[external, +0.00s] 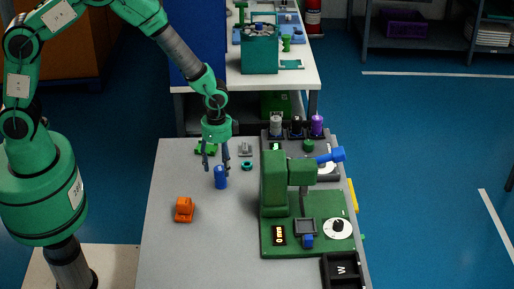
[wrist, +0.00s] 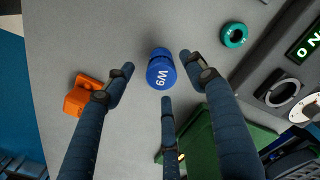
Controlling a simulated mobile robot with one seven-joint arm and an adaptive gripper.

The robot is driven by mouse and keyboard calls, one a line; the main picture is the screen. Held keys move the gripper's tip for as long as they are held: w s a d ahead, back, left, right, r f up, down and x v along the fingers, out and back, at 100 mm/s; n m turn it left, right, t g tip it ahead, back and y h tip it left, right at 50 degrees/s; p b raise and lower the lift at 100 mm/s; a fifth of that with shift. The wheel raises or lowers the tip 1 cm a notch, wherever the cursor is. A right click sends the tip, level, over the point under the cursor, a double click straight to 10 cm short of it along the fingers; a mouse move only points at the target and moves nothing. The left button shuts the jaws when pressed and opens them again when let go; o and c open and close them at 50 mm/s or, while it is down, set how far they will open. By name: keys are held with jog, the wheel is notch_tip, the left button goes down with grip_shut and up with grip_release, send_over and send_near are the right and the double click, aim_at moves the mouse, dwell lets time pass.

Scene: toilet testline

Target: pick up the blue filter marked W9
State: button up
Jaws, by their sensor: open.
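The blue filter (wrist: 161,72) is a small blue cylinder with "W9" in white on its top. My gripper (wrist: 160,85) has three dark blue fingers, spread open and empty. In the wrist view the filter lies between the fingertips, with a gap on each side. In the external view my gripper (external: 216,163) hangs pointing down over the filter. I cannot tell whether any finger touches it.
An orange block-like part (external: 184,209) stands left of the filter. A green machine (external: 280,185) with a blue lever stands to the right. A teal ring (wrist: 234,35) lies behind the filter. The front left of the table is clear.

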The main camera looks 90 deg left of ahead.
aim_at(220, 177)
jog(key=shift+w+f+b, duration=0.1)
jog(key=shift+f+b, duration=0.25)
jog(key=shift+f, duration=2.25)
jog(key=shift+c, duration=0.3)
jog(key=c, duration=1.2)
